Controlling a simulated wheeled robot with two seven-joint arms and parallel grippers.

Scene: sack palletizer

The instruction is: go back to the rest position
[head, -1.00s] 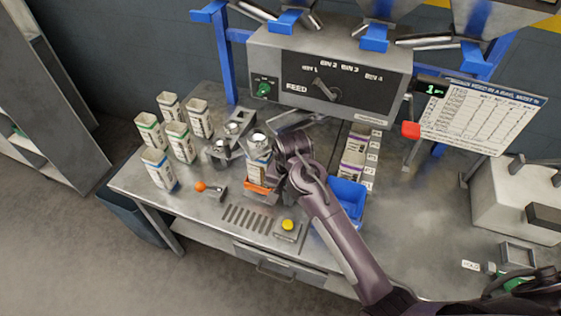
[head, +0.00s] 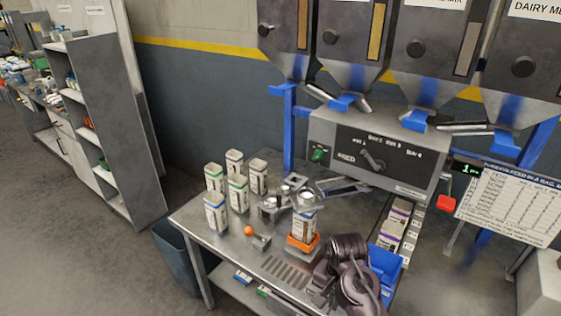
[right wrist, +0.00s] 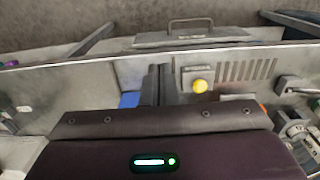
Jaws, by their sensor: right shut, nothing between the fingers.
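My right gripper (head: 328,285) is low over the front right of the metal workbench (head: 217,232), apart from the filled bag station. In the right wrist view its two dark fingers (right wrist: 158,84) are together with nothing between them. A yellow button (right wrist: 200,86) shows just beside the fingers there; in the head view my arm hides it. A white sack (head: 303,224) stands upright on an orange holder (head: 302,243), clear of my gripper. My left gripper is not in view.
Several white sacks (head: 238,191) stand at the bench's left. A small lever with an orange knob (head: 249,231) is near them. A blue bin (head: 384,262) sits close right of my arm. The feed panel (head: 370,150) and hoppers rise behind. Floor at left is open.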

